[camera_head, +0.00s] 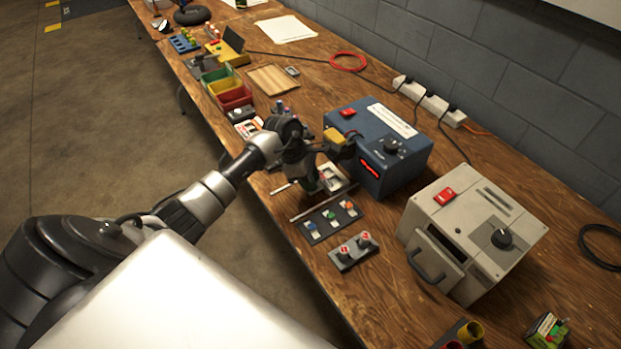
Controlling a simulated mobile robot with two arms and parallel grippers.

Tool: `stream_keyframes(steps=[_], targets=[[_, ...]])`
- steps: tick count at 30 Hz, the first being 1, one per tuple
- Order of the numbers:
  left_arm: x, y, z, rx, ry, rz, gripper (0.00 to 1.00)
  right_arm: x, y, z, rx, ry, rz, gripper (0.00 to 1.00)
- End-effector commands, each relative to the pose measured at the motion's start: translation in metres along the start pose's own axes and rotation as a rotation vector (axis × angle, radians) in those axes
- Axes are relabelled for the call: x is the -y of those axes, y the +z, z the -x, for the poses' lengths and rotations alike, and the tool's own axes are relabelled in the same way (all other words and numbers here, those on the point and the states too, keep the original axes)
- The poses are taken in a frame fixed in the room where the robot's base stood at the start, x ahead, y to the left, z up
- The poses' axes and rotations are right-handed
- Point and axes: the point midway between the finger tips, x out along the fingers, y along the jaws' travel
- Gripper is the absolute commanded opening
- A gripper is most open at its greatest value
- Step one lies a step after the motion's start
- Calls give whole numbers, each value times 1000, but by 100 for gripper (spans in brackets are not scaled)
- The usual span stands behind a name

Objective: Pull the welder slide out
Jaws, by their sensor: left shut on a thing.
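The welder is a blue box (405,150) with a red switch, a black knob and a lit red display, standing on the wooden bench. The welder slide (335,177), a pale metal tray, lies low in front of the box on its left side, between thin rails. My left gripper (316,188) reaches in from the left and is shut on the slide near its front end. The gripper and wrist hide part of the slide and the exact hold. My right gripper is not in view.
A beige box with a handle (470,235) stands to the right. A switch panel (329,222) and a two-knob block (352,251) lie near the bench's front edge. Coloured bins (227,93) and a wooden tray (272,80) sit farther back. A power strip (430,102) runs along the wall.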

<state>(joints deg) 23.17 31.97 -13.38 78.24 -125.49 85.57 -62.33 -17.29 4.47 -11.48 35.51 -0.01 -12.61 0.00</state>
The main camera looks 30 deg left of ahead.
Motion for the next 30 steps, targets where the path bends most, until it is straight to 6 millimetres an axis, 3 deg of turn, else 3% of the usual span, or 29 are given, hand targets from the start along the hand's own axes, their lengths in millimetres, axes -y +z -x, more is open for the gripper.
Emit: stream_keyframes(steps=[15,27,28,30], targets=[[67,-64,26,-6,0,0,0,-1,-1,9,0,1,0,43],[71,-66,28,0,0,1,0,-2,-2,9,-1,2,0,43],[71,-66,28,0,0,1,29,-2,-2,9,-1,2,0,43],[71,-66,28,0,0,1,40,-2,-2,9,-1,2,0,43]])
